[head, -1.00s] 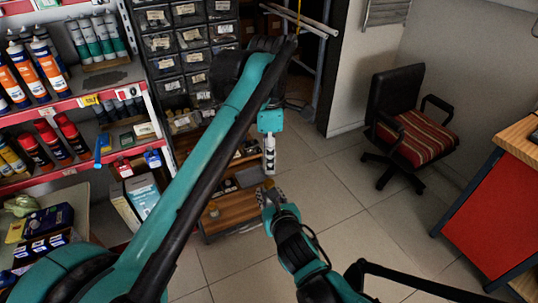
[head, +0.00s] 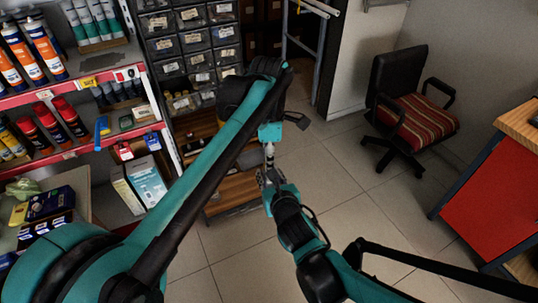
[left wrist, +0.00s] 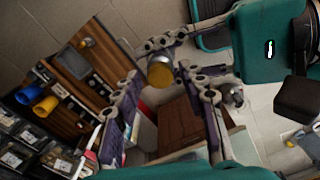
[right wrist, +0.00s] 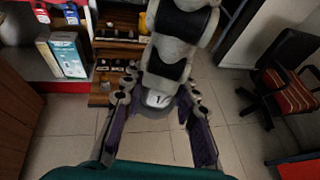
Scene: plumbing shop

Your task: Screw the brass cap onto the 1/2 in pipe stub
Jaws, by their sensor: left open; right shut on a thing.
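In the head view my left gripper (head: 269,153) points down and my right gripper (head: 267,177) points up, meeting closely. In the left wrist view my left gripper (left wrist: 168,115) is open, its fingers either side of a short grey cylinder, the pipe stub (left wrist: 158,66), with a brass-coloured end, the brass cap (left wrist: 160,78). I cannot tell how far the cap is seated.
A red-edged shelf (head: 100,145) with tubes and cans stands at left. Parts bins (head: 190,45) and a low wooden rack (head: 235,190) stand behind my grippers. A chair (head: 420,105) and a red-sided bench (head: 495,200) are at right. The floor between is clear.

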